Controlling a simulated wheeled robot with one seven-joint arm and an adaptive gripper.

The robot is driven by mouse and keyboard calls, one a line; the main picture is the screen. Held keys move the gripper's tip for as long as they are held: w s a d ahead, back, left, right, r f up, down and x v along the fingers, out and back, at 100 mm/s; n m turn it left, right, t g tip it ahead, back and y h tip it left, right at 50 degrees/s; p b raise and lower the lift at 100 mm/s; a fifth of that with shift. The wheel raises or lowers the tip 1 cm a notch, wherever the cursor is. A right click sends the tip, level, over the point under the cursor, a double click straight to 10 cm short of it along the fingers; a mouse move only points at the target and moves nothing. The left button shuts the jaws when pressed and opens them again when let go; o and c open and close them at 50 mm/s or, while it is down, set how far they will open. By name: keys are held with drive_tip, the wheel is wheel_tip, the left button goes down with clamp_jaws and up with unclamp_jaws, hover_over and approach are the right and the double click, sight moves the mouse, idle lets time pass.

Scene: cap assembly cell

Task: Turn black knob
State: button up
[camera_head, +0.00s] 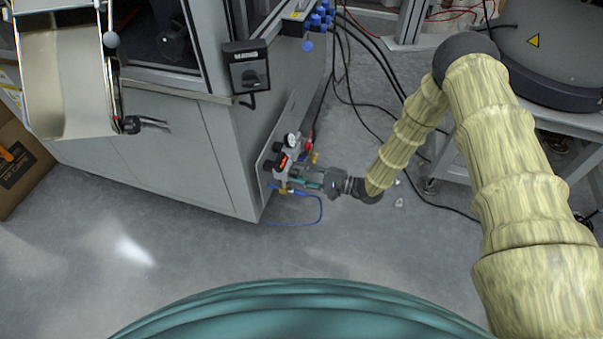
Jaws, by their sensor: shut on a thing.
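My gripper (309,183) is low at the corner of the grey machine cabinet, with its fingers against the small air-valve unit (284,165). It is shut on a small part at the front of this unit, which appears to be the black knob. The fingers hide the knob, so its turned position cannot be seen. The valve unit is mounted on a metal plate (266,171) and carries a round gauge (290,140), an orange display and red and yellow fittings.
A black switch box (247,68) is mounted higher on the cabinet (170,135). Black cables (345,80) hang down and run over the floor behind my arm. A blue hose (320,210) loops below the valve unit. A grey stand (535,135) is at right. The floor in front is clear.

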drive_tip(key=o, duration=1)
drive_tip(key=shift+o, duration=0.2)
drive_tip(key=v, duration=1.2)
